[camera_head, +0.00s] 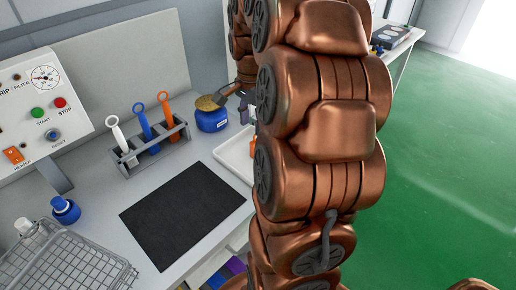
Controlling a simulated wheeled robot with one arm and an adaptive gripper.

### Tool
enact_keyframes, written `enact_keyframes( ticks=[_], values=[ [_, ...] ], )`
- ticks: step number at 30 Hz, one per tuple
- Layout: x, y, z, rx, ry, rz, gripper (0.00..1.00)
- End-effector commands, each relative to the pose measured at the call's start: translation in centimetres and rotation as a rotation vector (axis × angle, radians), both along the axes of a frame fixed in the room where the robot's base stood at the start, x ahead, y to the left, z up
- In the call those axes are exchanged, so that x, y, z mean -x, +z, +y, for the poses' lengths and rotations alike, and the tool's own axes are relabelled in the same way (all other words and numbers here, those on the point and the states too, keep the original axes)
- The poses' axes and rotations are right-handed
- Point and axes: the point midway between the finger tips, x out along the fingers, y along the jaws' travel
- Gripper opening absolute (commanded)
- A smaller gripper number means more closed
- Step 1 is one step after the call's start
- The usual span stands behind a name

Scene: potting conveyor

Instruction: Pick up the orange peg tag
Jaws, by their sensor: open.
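The orange peg tag (168,112) stands upright in a grey rack (152,158) on the bench, in the right-hand place. Its ring-shaped top sticks up above the rack, and its lower end is hidden by the rack. A blue peg tag (146,126) and a white peg tag (121,139) stand to its left in the same rack. My copper-coloured arm fills the middle right of the view. Nothing is seen touching the orange tag.
A blue jar (211,121) with a tan round-headed tool on it stands right of the rack. A white tray (236,155) is partly behind my arm. A black mat (183,214) lies in front. A wire basket (66,266), blue bottle (65,210) and control panel (40,107) are left.

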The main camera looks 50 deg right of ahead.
Motion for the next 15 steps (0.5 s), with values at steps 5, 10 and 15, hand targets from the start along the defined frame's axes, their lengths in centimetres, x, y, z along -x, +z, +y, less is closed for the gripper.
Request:
enact_keyframes(
  ticks=[5, 10, 15],
  values=[
    [0.0, -0.6, -1.2, 0.002, -0.052, -0.002, 0.48],
    [0.1, -2.2, -1.1, 0.000, -0.050, 0.001, 0.48],
    [0.1, -3.0, -1.1, 0.000, -0.050, -0.001, 0.48]
  ],
)
